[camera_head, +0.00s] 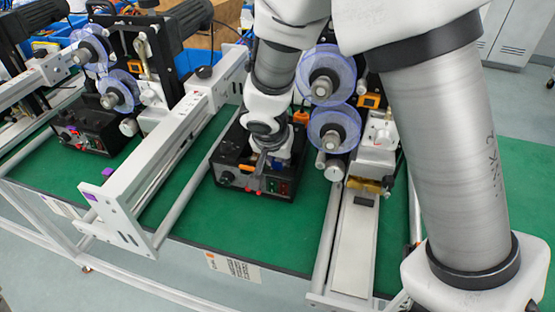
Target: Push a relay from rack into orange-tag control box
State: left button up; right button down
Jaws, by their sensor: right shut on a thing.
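A black control box (228,165) stands on the green mat near the middle, with an orange tag, red knobs and a small green and red panel on its front. My right gripper (262,170) comes down from the top onto this box, at its front top edge. It is shut on a small piece, taken to be the relay, which the fingers mostly hide. I cannot tell if the piece is seated in the box. A second black control box (90,128) with a purple mark stands at the left. My left gripper is not in view. I cannot make out the rack.
A reel machine with blue translucent discs (333,128) stands right of the box. A white rail (150,170) runs along its left. My right arm covers much of the right side. Bare green mat (265,225) lies before the box.

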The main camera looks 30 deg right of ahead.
dwell(0.4)
jog(key=shift+a+f+b, duration=0.1)
jog(key=shift+f+b, duration=0.2)
jog(key=shift+b, duration=0.35)
dwell(0.5)
jog(key=c, duration=0.9)
grip_release()
jog(key=shift+o, duration=0.2)
